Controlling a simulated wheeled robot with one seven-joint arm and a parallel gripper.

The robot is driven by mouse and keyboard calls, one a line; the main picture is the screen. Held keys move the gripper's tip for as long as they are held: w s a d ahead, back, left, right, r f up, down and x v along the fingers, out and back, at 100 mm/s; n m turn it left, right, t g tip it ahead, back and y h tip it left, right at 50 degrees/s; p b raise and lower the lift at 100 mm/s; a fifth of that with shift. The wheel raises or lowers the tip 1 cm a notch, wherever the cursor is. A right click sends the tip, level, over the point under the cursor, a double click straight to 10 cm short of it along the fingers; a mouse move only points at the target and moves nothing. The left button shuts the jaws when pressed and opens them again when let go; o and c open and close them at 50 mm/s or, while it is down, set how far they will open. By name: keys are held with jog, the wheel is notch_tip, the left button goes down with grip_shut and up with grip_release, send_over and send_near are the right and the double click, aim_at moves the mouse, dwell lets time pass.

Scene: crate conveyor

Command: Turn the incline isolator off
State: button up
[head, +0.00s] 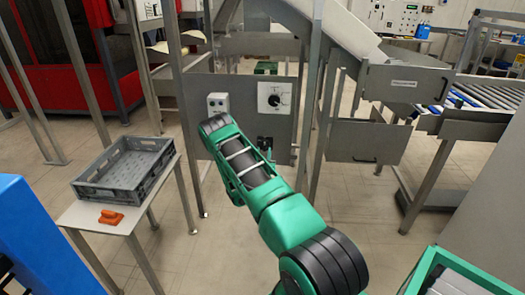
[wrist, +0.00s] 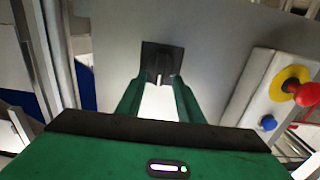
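The isolator (wrist: 162,62) is a black square plate with a pale-marked rotary handle on a grey panel, in the upper middle of the wrist view. The handle looks upright in that picture. My gripper (wrist: 159,82) is open, with its two green fingers apart and their tips just below and around the handle. I cannot tell whether they touch it. In the head view, a small black fitting (head: 265,143) sits low on the panel beside my green arm. My fingers cannot be made out there.
A white dial plate (head: 273,98) and a small grey box (head: 218,103) are on the panel. A box with a red button (wrist: 306,94) and blue button is at right in the wrist view. A grey crate (head: 165,172) and orange object (head: 110,217) are on a side table.

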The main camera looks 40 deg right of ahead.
aim_at(264, 146)
jog(key=shift+x, duration=1.9)
jog(key=shift+w, duration=0.1)
